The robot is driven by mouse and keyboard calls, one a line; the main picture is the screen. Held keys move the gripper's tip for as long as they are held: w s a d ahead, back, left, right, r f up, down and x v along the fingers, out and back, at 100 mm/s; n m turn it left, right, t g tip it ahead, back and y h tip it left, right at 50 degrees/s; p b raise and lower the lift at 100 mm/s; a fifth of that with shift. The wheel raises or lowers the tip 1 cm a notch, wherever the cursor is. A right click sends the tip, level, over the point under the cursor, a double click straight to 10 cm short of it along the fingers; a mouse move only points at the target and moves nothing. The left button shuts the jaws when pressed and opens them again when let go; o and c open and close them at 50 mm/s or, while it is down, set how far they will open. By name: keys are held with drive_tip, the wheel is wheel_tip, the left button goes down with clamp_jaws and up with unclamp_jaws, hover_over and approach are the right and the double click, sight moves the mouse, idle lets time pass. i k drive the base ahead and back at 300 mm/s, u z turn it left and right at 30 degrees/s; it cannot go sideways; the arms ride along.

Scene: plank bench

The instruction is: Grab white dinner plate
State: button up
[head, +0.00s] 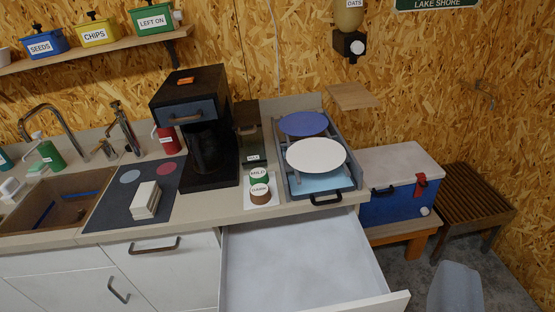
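The white dinner plate (316,155) lies flat, face up, on the right end of the counter. It rests on a grey rack or tray (348,180) with a black front handle. A blue plate (304,123) lies just behind it on the same rack, and the two outlines nearly meet. A light blue surface shows under the white plate's front edge. I cannot make out my gripper in this view.
An open, empty white drawer (300,260) juts out below the plate. A coffee maker (195,120) and small lidded jars (260,190) stand left of the rack. A blue cooler (395,190) is to the right. A grey rounded shape (455,290) shows at bottom right.

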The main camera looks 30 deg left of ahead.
sight(310, 155)
drive_tip(key=u, duration=0.1)
drive_tip(key=i, duration=1)
drive_tip(key=z, duration=0.05)
